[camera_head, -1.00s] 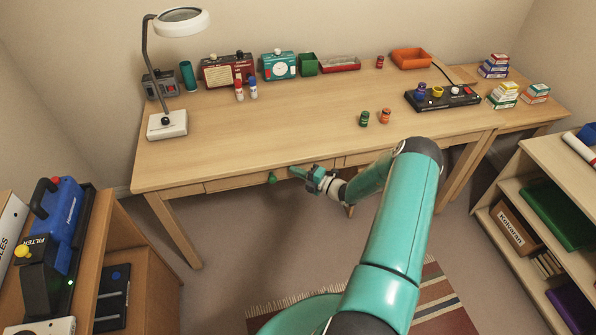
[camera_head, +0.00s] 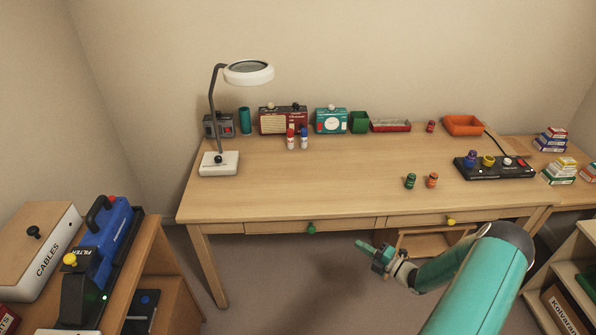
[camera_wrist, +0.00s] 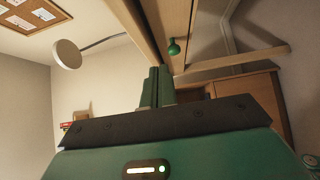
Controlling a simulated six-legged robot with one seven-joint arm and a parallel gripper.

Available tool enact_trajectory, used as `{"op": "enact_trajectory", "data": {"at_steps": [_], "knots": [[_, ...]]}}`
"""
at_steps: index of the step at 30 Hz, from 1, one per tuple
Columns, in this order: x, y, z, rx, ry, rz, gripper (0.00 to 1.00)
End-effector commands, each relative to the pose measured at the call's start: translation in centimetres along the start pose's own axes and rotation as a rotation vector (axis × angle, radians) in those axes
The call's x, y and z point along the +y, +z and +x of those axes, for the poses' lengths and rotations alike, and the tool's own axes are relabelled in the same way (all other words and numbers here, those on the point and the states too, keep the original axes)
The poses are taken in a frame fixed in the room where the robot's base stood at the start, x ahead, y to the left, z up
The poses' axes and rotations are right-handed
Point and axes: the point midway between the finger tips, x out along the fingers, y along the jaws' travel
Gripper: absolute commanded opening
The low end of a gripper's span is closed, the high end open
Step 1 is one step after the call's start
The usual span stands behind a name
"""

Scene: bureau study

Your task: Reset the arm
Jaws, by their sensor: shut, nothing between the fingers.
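My gripper (camera_head: 362,245) is in front of the desk (camera_head: 330,165), a little below its front edge, and empty. Its two green fingers (camera_wrist: 157,88) are together in the wrist view. The left drawer (camera_head: 345,225) has a green knob (camera_head: 311,228), to the left of and a little above my fingertips in the head view. That knob also shows in the wrist view (camera_wrist: 174,48), up and right of the fingers, apart from them. The right drawer has a yellow knob (camera_head: 451,221). My teal arm reaches in from the lower right.
A cabinet with a blue device (camera_head: 105,240) is at left, a shelf (camera_head: 570,265) at right. Floor left of my gripper is clear.

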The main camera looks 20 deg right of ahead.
Motion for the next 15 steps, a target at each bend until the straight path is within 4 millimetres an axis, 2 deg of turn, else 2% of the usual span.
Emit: {"op": "enact_trajectory", "data": {"at_steps": [4,7,11,15], "knots": [[0.4,-0.2,0.2,0.014,-0.005,-0.018,0.00],[1.9,-0.9,1.0,0.073,-0.027,-0.091,0.00],[5.3,-3.0,3.0,0.222,-0.073,-0.282,0.00],[9.4,-6.0,5.0,0.418,-0.113,-0.534,0.00]]}}
